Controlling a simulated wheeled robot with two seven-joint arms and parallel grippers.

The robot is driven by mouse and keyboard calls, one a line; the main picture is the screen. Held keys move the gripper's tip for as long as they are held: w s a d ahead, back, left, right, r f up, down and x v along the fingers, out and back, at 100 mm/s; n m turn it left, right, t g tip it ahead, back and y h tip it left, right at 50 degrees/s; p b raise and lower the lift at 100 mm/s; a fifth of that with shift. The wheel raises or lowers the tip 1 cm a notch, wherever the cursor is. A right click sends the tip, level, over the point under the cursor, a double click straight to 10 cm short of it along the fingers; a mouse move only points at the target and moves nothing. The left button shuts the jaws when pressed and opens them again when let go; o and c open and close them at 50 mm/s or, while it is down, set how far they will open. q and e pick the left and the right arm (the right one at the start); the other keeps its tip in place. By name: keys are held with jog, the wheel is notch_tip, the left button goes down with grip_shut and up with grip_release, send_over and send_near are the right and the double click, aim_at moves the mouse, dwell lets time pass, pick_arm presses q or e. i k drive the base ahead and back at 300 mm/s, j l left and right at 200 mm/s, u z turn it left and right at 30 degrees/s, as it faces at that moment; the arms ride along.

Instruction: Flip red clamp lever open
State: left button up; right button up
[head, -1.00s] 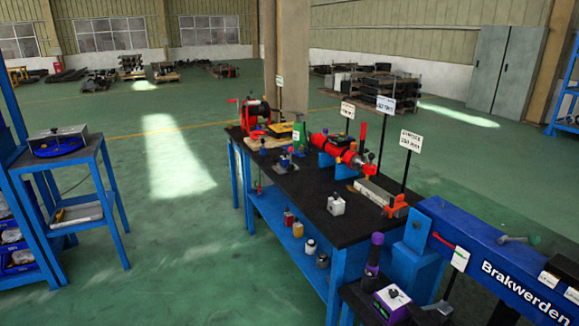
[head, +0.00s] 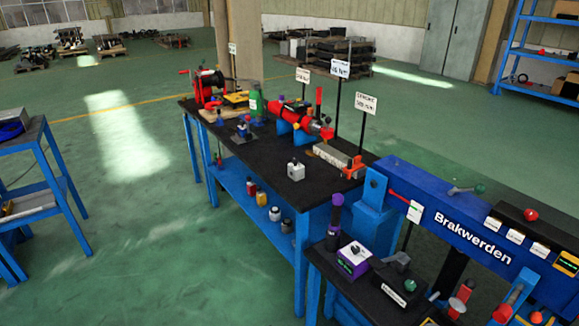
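Several red parts are in the head view, and I cannot tell which one is the clamp lever. A red upright handle (head: 318,96) stands on the red cylindrical device (head: 293,116), which rests on blue supports on the black-topped workbench (head: 255,160). An orange-red clamp (head: 354,168) sits by the grey block (head: 331,155) at the bench's right end. A thin red lever (head: 399,196) slants on the end of the blue Brakwerden beam (head: 460,225). Neither of my grippers is in view.
A red winch (head: 207,87) and a green bottle (head: 255,101) stand at the bench's far end. A lower black table (head: 325,262) with a purple box (head: 353,259) is at the front right. A blue stand (head: 45,150) is at left. Green floor between is clear.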

aim_at(247, 118)
jog(key=i+j+z, duration=0.15)
jog(key=z, duration=0.3)
jog(key=i+j+z, duration=0.15)
jog(key=z, duration=0.25)
jog(key=i+j+z, duration=0.1)
jog(key=j+z, duration=0.15)
jog(key=z, duration=0.2)
jog(key=i+j+z, duration=0.15)
jog(key=j, duration=0.45)
jog(key=i+j+z, duration=0.1)
jog(key=j, duration=0.5)
jog(key=i+j+z, duration=0.15)
jog(key=j, duration=0.45)
jog(key=j+z, duration=0.15)
jog(key=j, duration=1.05)
jog(key=i+j, duration=0.15)
jog(key=j, duration=0.45)
